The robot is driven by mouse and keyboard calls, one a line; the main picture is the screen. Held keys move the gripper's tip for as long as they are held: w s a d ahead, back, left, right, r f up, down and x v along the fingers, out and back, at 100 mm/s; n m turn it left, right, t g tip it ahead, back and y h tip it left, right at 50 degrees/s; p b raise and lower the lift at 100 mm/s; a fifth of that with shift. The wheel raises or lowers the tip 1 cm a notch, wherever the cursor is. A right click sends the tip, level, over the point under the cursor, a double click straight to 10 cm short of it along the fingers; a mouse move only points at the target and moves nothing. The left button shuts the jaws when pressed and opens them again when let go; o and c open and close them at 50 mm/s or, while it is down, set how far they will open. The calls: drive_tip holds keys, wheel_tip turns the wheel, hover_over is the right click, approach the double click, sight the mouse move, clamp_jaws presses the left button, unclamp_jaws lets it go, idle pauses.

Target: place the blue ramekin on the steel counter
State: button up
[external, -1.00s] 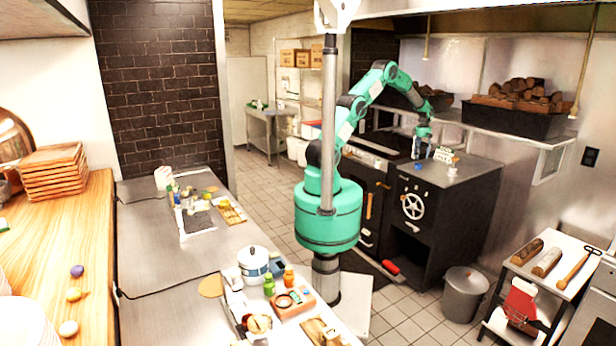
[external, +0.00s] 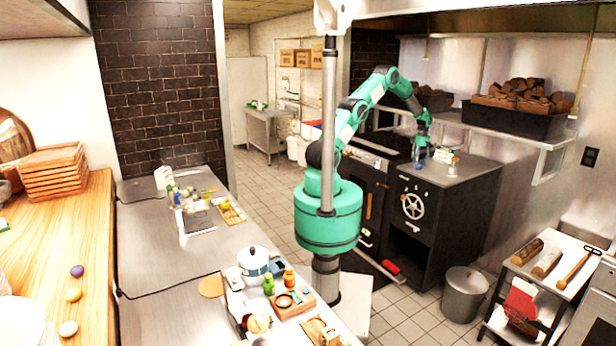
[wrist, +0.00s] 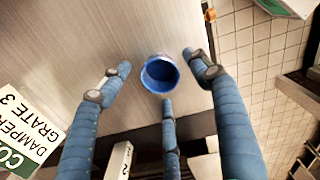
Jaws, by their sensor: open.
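The blue ramekin (wrist: 159,74) is upright on a grey metal surface (wrist: 100,40) in the wrist view, its dark blue inside facing the camera. My three-fingered gripper (wrist: 160,88) is open, with its blue-grey fingers spread around the ramekin and gaps visible beside it. In the external view my gripper (external: 421,154) is low over the metal top of the black oven (external: 460,172); the ramekin is too small to make out among the fingers there. A long steel counter (external: 150,265) runs along the left of the external view.
A white label card (wrist: 36,130) reading "DAMPER GRATE 3" is close to the left finger. The long counter carries a white pot (external: 253,262), bottles and boards, with bare steel on its left side. A shelf with a log bin (external: 515,115) is behind the oven.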

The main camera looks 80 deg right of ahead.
drive_tip(key=shift+f, duration=1.1)
drive_tip(key=c, duration=1.4)
drive_tip(key=shift+r, duration=0.1)
drive_tip(key=shift+r, duration=1.45)
drive_tip(key=shift+w+a+r, duration=0.1)
drive_tip(key=shift+a+r, duration=0.05)
drive_tip(key=shift+r, duration=0.15)
drive_tip(key=w+a, duration=0.3)
drive_tip(key=a, duration=0.1)
drive_tip(key=w+a+r, duration=0.1)
drive_tip(key=w+a, duration=0.2)
drive_tip(key=a, duration=0.1)
drive_tip(key=w+a+p, duration=0.1)
drive_tip(key=w+a, duration=0.2)
drive_tip(key=a, duration=0.1)
drive_tip(key=shift+w+a+r, duration=0.15)
drive_tip(key=shift+w+a, duration=0.05)
drive_tip(key=shift+a, duration=0.05)
drive_tip(key=shift+w+d, duration=0.1)
